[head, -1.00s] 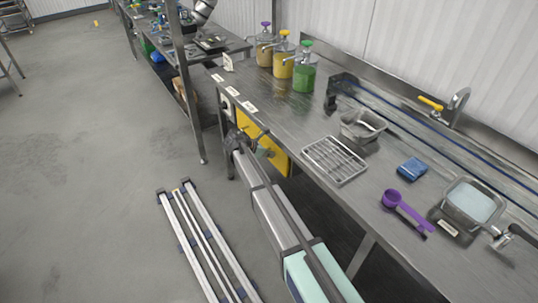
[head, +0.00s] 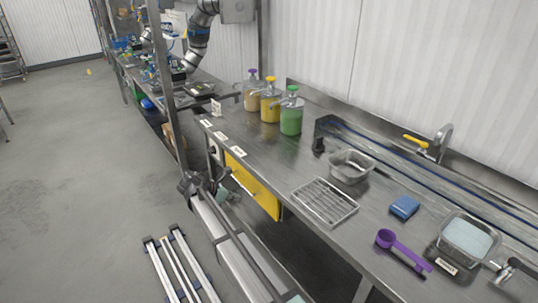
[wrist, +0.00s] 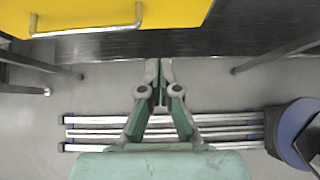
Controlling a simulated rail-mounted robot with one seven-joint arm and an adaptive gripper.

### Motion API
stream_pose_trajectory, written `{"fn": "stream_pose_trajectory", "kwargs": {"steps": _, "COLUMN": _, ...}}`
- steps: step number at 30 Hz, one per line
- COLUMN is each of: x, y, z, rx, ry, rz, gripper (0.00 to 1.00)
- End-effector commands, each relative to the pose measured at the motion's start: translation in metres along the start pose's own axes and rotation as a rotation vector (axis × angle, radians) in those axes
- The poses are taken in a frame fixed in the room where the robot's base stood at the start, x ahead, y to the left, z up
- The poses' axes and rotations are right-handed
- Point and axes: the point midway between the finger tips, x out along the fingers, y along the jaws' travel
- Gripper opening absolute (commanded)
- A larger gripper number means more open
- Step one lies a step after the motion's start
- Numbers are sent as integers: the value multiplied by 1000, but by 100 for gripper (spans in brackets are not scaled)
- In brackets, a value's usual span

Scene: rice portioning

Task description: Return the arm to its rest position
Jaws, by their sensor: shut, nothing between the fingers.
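My gripper (wrist: 160,80) shows in the wrist view. Its two green-and-grey fingers are together at the tips, with nothing between them. It is in front of and below a yellow panel with a metal handle (wrist: 88,30), and clear of it in the picture. Grey floor and parallel metal rails (wrist: 90,134) lie beyond the fingers. In the head view, I cannot clearly make out the fingers; the same yellow panel (head: 255,190) is under the steel bench's (head: 262,155) near side.
The bench holds pump jars (head: 270,106), a metal pan (head: 352,166), a wire rack (head: 325,203), a blue block (head: 404,207), a purple scoop (head: 388,240) and a filled tray (head: 467,240). A grey jointed arm (head: 198,40) stands over the far bench. Open floor lies at the left.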

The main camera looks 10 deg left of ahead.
Motion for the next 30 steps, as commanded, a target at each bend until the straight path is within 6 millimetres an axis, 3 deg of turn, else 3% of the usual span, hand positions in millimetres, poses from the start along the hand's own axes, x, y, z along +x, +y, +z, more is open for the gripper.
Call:
{"fn": "stream_pose_trajectory", "kwargs": {"steps": 7, "x": -1, "y": 2, "z": -7, "rx": 220, "ry": 36, "rz": 17, "gripper": 0}}
{"fn": "stream_pose_trajectory", "kwargs": {"steps": 11, "x": 2, "y": -22, "z": -33, "rx": 458, "ry": 130, "rz": 13, "gripper": 0}}
{"fn": "stream_pose_trajectory", "kwargs": {"steps": 15, "x": 47, "y": -81, "z": -78, "rx": 722, "ry": 236, "rz": -87, "gripper": 0}}
{"fn": "stream_pose_trajectory", "kwargs": {"steps": 20, "x": 106, "y": -160, "z": -118, "rx": 975, "ry": 306, "rz": -253, "gripper": 0}}
{"fn": "stream_pose_trajectory", "kwargs": {"steps": 24, "x": 152, "y": -240, "z": -150, "rx": 1181, "ry": 333, "rz": -426, "gripper": 0}}
{"fn": "stream_pose_trajectory", "kwargs": {"steps": 30, "x": 197, "y": -363, "z": -193, "rx": 1449, "ry": 321, "rz": -703, "gripper": 0}}
